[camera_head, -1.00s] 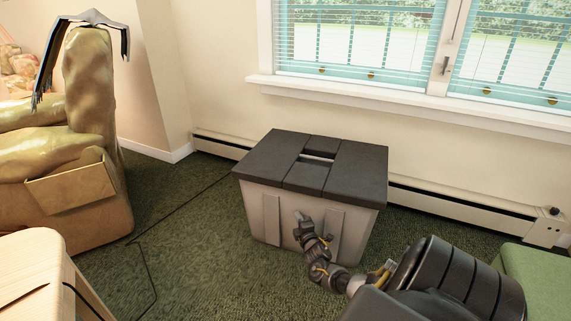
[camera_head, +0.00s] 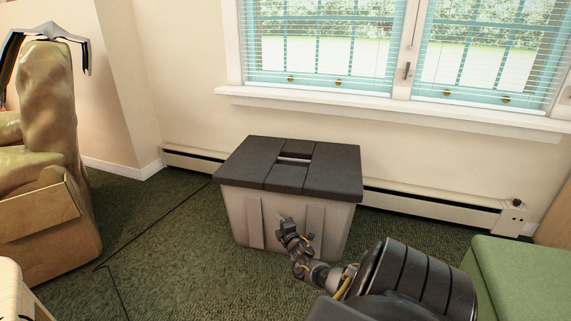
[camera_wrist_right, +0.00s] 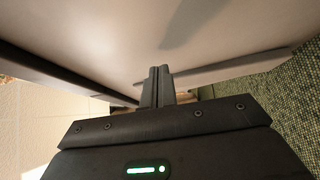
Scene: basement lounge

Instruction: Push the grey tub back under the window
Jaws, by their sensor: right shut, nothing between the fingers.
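The grey tub (camera_head: 338,222) has a dark lid (camera_head: 320,175) with a slot in it. It stands upright on the green carpet, in front of the window (camera_head: 330,45) wall and close to the baseboard heater. My right gripper (camera_head: 283,222) is shut and empty, with its tips at the tub's front face; they look to be touching it or very near. In the right wrist view the closed fingers (camera_wrist_right: 158,72) point at the tub's pale wall (camera_wrist_right: 130,35), which fills the upper picture. My left gripper is not in view.
A baseboard heater (camera_head: 430,206) runs along the wall behind the tub. A tan armchair (camera_head: 45,150) stands at the left and a green upholstered piece (camera_head: 515,275) at the right front. A thin cable (camera_head: 150,235) crosses the open carpet left of the tub.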

